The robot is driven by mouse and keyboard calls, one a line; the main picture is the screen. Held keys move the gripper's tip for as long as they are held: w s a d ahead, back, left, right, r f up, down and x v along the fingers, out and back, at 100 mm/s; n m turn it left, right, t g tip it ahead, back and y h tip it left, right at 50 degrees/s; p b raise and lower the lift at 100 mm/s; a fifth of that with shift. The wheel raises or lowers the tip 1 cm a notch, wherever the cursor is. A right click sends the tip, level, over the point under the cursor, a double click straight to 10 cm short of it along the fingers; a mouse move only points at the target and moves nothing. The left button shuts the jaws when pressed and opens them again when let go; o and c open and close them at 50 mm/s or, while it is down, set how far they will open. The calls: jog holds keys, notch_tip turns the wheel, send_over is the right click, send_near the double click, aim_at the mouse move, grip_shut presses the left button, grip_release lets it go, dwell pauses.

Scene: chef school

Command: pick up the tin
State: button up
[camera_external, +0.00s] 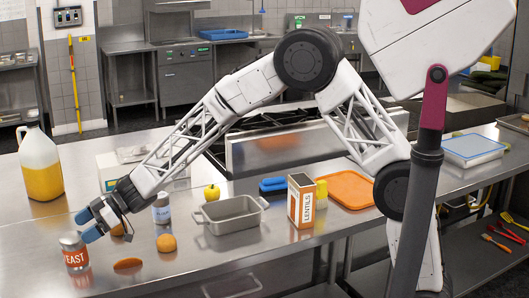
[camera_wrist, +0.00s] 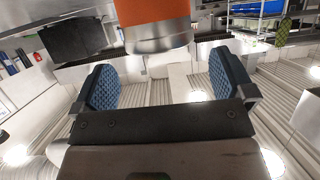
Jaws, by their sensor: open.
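A tin with an orange-red label reading "EAST" (camera_external: 76,257) stands upright near the front left of the steel counter. Its orange side and silver rim (camera_wrist: 155,28) fill the top middle of the wrist view. My gripper (camera_external: 87,226) is open and empty, just above and slightly right of this tin in the external view. In the wrist view, its blue padded fingers (camera_wrist: 160,88) are wide apart, with the tin beyond the gap between them. A second tin, white and blue (camera_external: 161,210), stands farther right behind my wrist.
A brown flat item (camera_external: 128,264) and a round bun (camera_external: 166,243) lie right of the tin. A jug of yellow liquid (camera_external: 41,165) stands behind. A grey pan (camera_external: 230,218) and lentils box (camera_external: 301,200) are farther right.

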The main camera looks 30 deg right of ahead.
aim_at(70, 237)
jog(key=shift+a, duration=0.15)
jog(key=shift+x, duration=2.45)
jog(key=shift+f, duration=0.15)
jog(key=c, duration=1)
jog(key=shift+r, duration=0.7)
notch_tip(70, 237, up, 2)
jog(key=shift+r, duration=0.1)
jog(key=s+d, duration=0.3)
jog(key=d, duration=0.1)
jog(key=s+d+r, duration=0.1)
jog(key=s+d, duration=0.2)
jog(key=d, duration=0.1)
jog(key=s+d, duration=0.3)
jog(key=d, duration=0.2)
jog(key=shift+s+r, duration=0.2)
jog(key=shift+s, duration=0.1)
